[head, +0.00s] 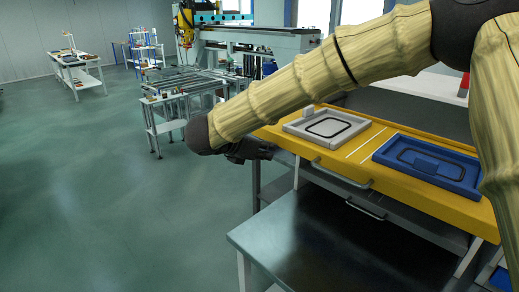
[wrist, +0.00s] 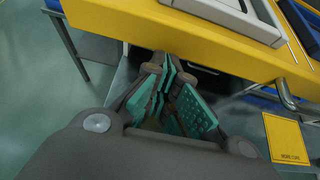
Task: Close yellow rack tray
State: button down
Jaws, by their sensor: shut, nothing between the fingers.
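The yellow rack tray (head: 430,200) is at the right of the head view, sticking out from the rack over a dark lower surface. A metal handle (head: 342,176) runs along its front edge. In the wrist view the tray (wrist: 180,28) spans the top, and a handle (wrist: 290,96) shows at the right. My gripper (head: 262,150) is at the tray's left front corner in the head view, partly hidden by my arm. In the wrist view its teal-padded fingers (wrist: 166,68) are together and empty, close to the tray's edge; I cannot tell whether they touch it.
A grey panel holder (head: 327,127) and a blue one (head: 430,164) lie on the yellow tray. A second handle (head: 365,209) is below, above a dark metal surface (head: 320,240). A yellow label (wrist: 288,138) shows in the wrist view. Open green floor lies left.

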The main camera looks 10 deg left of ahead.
jog(key=shift+w, duration=0.1)
dwell(0.3)
jog(key=w+d+b, duration=0.3)
jog(key=w+d, duration=0.2)
jog(key=w, duration=0.2)
jog(key=w+d+b, duration=0.2)
jog(key=w+d, duration=0.3)
jog(key=w, duration=0.2)
jog(key=w+d+b, duration=0.3)
jog(key=w+d, duration=0.2)
jog(key=w, duration=0.2)
jog(key=shift+w+d+b, duration=0.25)
jog(key=shift+d+b, duration=0.05)
jog(key=shift+d, duration=0.1)
jog(key=shift+w+d, duration=0.15)
jog(key=shift+w, duration=0.05)
jog(key=shift+r, duration=0.15)
jog(key=shift+r, duration=0.1)
